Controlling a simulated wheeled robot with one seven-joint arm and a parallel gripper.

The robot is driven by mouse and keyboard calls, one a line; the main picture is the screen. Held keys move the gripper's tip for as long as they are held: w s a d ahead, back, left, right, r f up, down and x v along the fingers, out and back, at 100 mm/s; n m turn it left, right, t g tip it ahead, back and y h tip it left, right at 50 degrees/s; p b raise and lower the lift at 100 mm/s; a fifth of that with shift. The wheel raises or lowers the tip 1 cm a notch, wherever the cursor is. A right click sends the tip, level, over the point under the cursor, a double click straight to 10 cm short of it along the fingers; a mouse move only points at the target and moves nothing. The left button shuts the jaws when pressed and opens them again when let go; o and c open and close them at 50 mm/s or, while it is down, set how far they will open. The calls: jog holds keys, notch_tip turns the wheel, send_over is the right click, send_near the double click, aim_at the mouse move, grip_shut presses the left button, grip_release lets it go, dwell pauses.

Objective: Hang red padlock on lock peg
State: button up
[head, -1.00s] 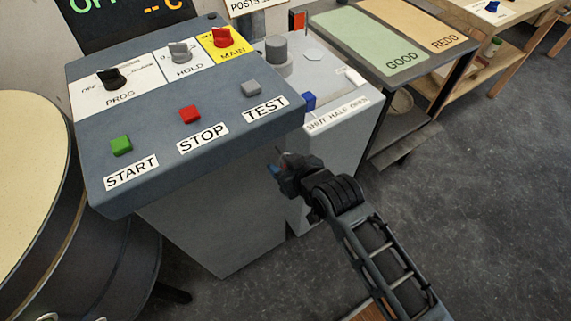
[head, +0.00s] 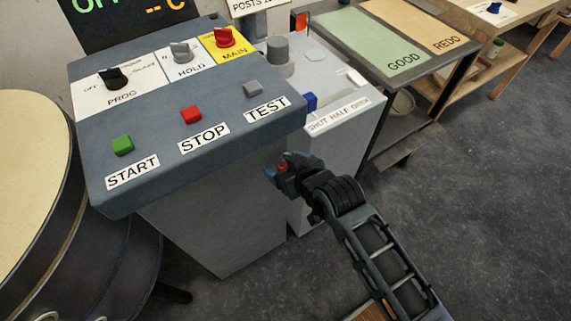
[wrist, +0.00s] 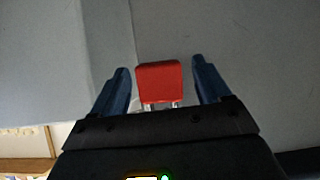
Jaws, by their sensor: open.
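The red padlock (wrist: 159,81) is between the two blue fingers of my gripper (wrist: 163,84) in the wrist view, with a gap on each side. Two short silver shackle parts show at its lower edge. A small red spot of the padlock (head: 283,167) also shows between the fingers in the head view. My gripper (head: 283,166) is open, just off the front right of the grey control console (head: 240,235). I cannot make out the lock peg in either view, nor tell what bears the padlock.
The console top carries a green START button (head: 122,145), a red STOP button (head: 190,114) and several knobs. A pale cabinet (head: 340,150) stands right of it, close to my gripper. A round drum (head: 35,190) is at left. Open floor (head: 480,220) lies at right.

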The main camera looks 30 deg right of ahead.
jog(key=s+a+r+t, duration=0.1)
jog(key=s+r, duration=0.3)
jog(key=s, duration=0.7)
jog(key=s+r+t, duration=0.1)
jog(key=s+r, duration=0.3)
jog(key=s, duration=0.6)
jog(key=s+d+r+t, duration=0.1)
jog(key=s+r+t, duration=0.1)
jog(key=s+r, duration=0.9)
jog(key=shift+s, duration=0.9)
dwell(3.9)
